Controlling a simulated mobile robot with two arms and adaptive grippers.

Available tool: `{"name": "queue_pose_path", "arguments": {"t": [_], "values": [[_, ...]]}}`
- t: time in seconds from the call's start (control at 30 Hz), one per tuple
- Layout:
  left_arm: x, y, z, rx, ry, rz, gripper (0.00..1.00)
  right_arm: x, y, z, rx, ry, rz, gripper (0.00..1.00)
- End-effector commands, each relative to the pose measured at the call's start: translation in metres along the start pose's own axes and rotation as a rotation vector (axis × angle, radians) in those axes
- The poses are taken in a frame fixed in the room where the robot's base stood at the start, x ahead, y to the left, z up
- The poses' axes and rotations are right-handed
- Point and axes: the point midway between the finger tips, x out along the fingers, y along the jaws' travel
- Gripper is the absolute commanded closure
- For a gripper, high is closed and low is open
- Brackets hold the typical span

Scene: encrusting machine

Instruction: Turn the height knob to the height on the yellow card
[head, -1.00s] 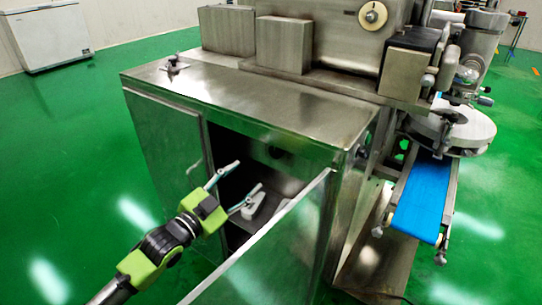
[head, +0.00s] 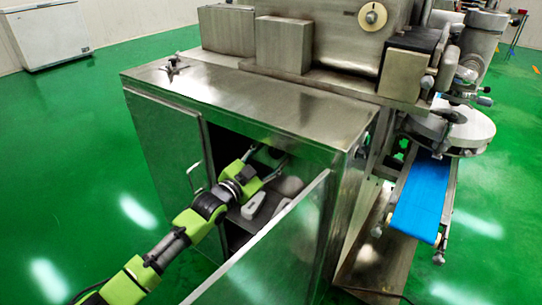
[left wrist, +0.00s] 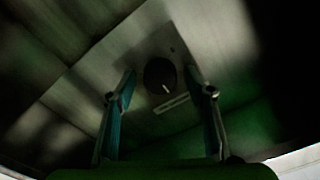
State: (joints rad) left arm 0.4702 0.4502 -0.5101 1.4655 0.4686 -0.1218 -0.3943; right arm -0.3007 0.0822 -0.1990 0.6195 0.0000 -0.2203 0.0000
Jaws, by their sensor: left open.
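A round black knob (left wrist: 160,75) with a short white pointer mark sits on a metal panel inside the open cabinet. In the left wrist view the mark points toward the bottom, slightly right. A pale label strip (left wrist: 172,103) lies just below the knob; its text is too dark to read. My left gripper (head: 268,157) reaches into the cabinet and is open. In the left wrist view its two fingers (left wrist: 160,71) stand on either side of the knob, with gaps visible. No yellow card shows in these views. My right gripper is not in view.
The open cabinet door (head: 268,252) stands in front of the opening, beside my left arm. Pale objects (head: 254,205) lie on the cabinet floor. A cream dial (head: 373,16) is on the machine above. A blue conveyor (head: 420,200) stands at right.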

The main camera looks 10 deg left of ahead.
Motion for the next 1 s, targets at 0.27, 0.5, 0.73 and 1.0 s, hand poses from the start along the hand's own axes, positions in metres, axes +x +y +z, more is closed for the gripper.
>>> {"name": "queue_pose_path", "arguments": {"t": [0.27,0.5,0.73,1.0], "values": [[0.0000,0.0001,0.0000,0.000,0.000,0.000,0.70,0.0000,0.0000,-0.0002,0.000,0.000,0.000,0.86],[-0.0001,0.0000,0.0001,-0.001,0.000,0.000,0.90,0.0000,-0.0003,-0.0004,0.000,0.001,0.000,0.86],[-0.0002,0.0000,0.0000,-0.040,0.000,0.000,0.90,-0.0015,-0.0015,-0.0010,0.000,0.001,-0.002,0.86],[-0.0002,0.0000,-0.0001,-0.201,-0.001,-0.001,0.90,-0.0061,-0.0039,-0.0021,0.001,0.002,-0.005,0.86]]}}
